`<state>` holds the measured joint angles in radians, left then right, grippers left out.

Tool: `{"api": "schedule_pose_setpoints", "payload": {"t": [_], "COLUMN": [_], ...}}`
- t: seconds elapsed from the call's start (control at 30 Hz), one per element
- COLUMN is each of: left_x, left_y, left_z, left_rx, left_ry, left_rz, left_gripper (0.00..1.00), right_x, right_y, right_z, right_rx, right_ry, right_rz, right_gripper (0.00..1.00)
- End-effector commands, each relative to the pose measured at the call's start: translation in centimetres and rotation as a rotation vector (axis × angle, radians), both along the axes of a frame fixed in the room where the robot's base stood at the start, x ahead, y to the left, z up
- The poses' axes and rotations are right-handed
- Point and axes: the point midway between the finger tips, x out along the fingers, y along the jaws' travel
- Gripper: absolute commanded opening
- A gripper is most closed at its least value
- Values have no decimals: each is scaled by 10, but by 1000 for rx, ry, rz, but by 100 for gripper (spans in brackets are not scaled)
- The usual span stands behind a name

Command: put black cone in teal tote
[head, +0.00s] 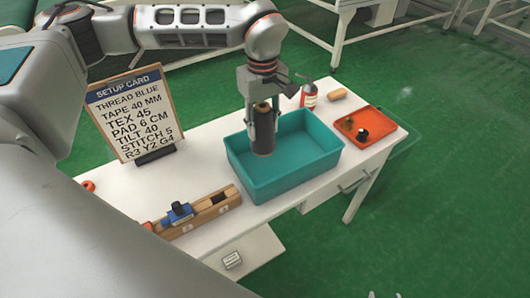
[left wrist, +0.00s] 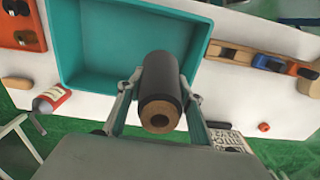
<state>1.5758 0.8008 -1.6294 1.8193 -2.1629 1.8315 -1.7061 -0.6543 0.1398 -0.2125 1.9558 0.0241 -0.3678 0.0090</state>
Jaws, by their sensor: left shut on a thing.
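The black cone (head: 263,130) is a dark thread cone with a brown core end. My left gripper (head: 262,142) is shut on it and holds it upright at the left part of the teal tote. The cone also shows in the left wrist view (left wrist: 160,90), between the fingers of the left gripper (left wrist: 155,95). The teal tote (head: 262,188) stands on the white table, and its visible floor is empty. It also shows in the left wrist view (left wrist: 75,45). I cannot tell how far the cone is above the tote floor.
An orange tray (head: 378,118) with small items lies right of the tote. A setup card (head: 135,112) stands at the left.

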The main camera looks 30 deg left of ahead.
Motion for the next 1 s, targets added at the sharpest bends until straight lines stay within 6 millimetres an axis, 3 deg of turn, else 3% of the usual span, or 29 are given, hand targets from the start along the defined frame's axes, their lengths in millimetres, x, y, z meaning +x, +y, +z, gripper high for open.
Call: {"api": "schedule_pose_setpoints", "payload": {"t": [0.1, 0.27, 0.53, 0.77, 1.0], "left_x": [-1, 0, 0, 0, 1], "left_y": [0, 0, 0, -1, 0], "left_z": [-29, -55, -72, -104, -105], "left_rx": [-1, -1, -1, -1, -1], "left_ry": [3, 1, 0, 1, -3], "left_rz": [1, 1, 0, 1, 0], "left_gripper": [7, 7, 7, 7, 7], "right_x": [2, 5, 6, 5, 4], "right_y": [0, 1, 1, 1, 0], "right_z": [2, 6, 7, 4, 2], "right_rx": [1, 3, 3, 2, 1], "right_ry": [-6, -14, -17, -13, -8], "right_rz": [0, 1, 0, 0, 0], "right_gripper": [40, 40, 40, 40, 40]}}
